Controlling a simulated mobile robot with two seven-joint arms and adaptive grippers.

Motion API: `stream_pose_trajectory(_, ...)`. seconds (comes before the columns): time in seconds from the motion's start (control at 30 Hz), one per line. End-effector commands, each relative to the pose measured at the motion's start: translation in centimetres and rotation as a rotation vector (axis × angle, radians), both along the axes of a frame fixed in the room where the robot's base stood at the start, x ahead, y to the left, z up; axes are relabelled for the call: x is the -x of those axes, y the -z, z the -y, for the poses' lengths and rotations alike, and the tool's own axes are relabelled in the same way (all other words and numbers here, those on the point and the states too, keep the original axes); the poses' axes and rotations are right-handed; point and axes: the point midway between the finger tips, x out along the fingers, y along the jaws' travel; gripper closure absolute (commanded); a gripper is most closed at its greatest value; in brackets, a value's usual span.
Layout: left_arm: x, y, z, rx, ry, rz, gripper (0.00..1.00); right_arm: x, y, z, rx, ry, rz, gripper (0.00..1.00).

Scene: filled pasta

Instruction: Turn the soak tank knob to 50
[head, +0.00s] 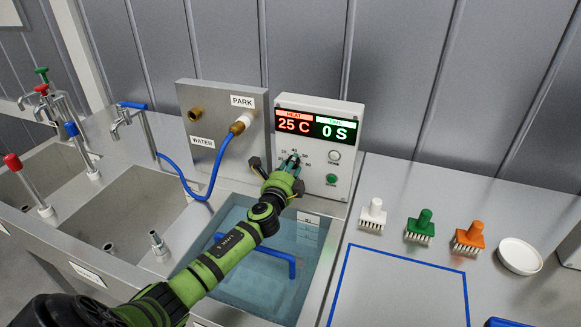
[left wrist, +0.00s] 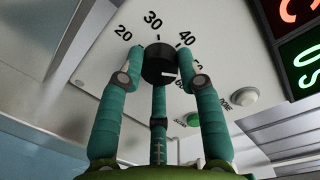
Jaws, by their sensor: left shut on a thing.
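The soak tank knob (left wrist: 160,65) is a round black dial on the white control box (head: 340,118). In the left wrist view its short white mark points right, toward a finger. My left gripper (head: 291,166) is shut on the knob, with teal fingers on both sides and one below, as the left wrist view (left wrist: 162,72) shows. The red display (head: 292,124) reads 25 C and the green display (head: 335,131) reads 0 S. My right gripper is not in view.
A green button (head: 331,179) and a pale button (head: 334,156) sit right of the knob. The water-filled soak tank (head: 318,250) lies below my left arm. A blue hose (head: 193,180) hangs at left. White, green and orange brushes (head: 372,214) stand on the right counter.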

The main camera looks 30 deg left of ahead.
Motion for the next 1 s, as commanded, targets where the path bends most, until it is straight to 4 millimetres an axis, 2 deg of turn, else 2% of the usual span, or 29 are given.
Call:
stream_pose_trajectory(0.07, -0.1, -0.5, 0.0, -0.002, 0.002, 0.009, 0.97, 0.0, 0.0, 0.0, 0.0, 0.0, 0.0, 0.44)
stream_pose_trajectory(0.1, -0.1, -0.5, 0.0, -0.002, 0.002, 0.009, 0.6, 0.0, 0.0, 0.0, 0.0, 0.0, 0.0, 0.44)
stream_pose_trajectory(0.13, -0.1, -0.5, 0.0, -0.001, 0.002, 0.009, 0.48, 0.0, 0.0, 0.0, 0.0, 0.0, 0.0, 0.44)
stream_pose_trajectory(0.17, -0.1, -0.5, 0.0, -0.001, 0.002, 0.009, 0.4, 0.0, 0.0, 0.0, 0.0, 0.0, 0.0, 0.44)
stream_pose_trajectory(0.47, 0.0, -0.2, 0.0, 0.001, 0.001, 0.003, 0.4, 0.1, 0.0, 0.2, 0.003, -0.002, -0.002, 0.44)
stream_pose_trajectory(0.63, 0.8, -0.1, 0.2, 0.001, 0.001, 0.002, 0.4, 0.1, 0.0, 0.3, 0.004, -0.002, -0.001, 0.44)
stream_pose_trajectory(0.77, 2.6, -0.1, 0.8, 0.0, 0.003, 0.001, 0.4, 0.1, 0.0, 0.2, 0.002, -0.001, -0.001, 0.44)
stream_pose_trajectory(1.0, 7.2, -0.2, 2.2, 0.001, 0.002, 0.001, 0.4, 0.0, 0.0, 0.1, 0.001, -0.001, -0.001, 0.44)
